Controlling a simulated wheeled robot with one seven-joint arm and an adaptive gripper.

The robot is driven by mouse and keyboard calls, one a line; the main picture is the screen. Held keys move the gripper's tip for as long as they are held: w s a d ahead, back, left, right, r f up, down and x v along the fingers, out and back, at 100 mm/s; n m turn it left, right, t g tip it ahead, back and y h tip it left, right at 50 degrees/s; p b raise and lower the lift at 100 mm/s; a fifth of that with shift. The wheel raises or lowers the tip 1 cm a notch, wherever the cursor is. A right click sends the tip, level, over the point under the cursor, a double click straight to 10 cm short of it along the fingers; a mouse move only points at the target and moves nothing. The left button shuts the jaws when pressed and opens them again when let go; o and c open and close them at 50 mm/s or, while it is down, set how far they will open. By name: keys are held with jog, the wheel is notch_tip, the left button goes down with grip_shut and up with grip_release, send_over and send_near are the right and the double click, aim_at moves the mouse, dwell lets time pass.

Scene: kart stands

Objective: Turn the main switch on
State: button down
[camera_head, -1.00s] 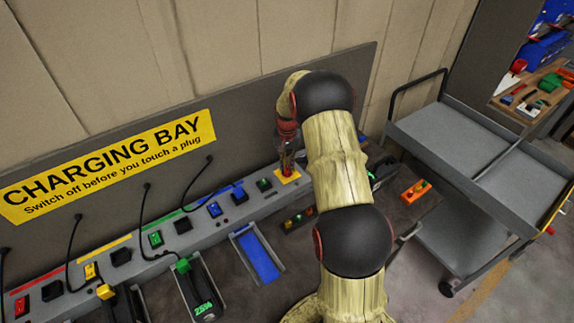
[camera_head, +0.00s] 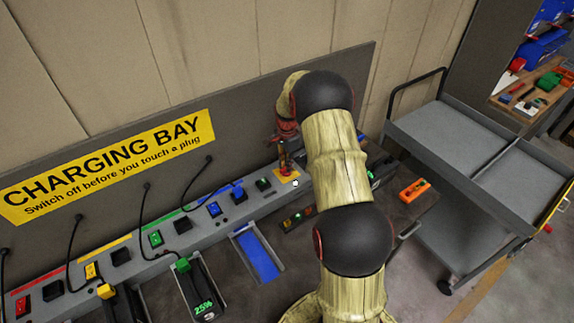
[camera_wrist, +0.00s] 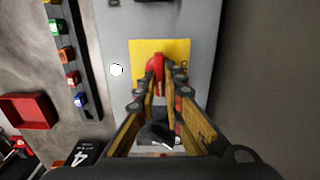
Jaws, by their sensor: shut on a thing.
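The main switch is a red handle (camera_wrist: 156,66) on a yellow plate (camera_wrist: 174,47), seen in the wrist view. In the head view the yellow plate (camera_head: 289,179) sits at the right end of the grey charging rail. My gripper (camera_wrist: 165,82) is shut on the red handle, with a finger on either side of it. In the head view my gripper (camera_head: 285,160) reaches down at the plate, and the handle is mostly hidden there. A small round white lamp (camera_wrist: 116,70) shows bright beside the plate.
The grey rail (camera_head: 225,212) carries several coloured rocker switches and black cables. Batteries stand in trays in front, beside an empty blue-floored bay (camera_head: 259,254). A grey trolley (camera_head: 440,135) stands to the right. The back panel (camera_head: 240,120) rises close behind my gripper.

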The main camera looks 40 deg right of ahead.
jog(key=shift+m, duration=0.3)
jog(key=c, duration=2)
grip_release()
jog(key=shift+o, duration=0.5)
notch_tip(320, 180, up, 12)
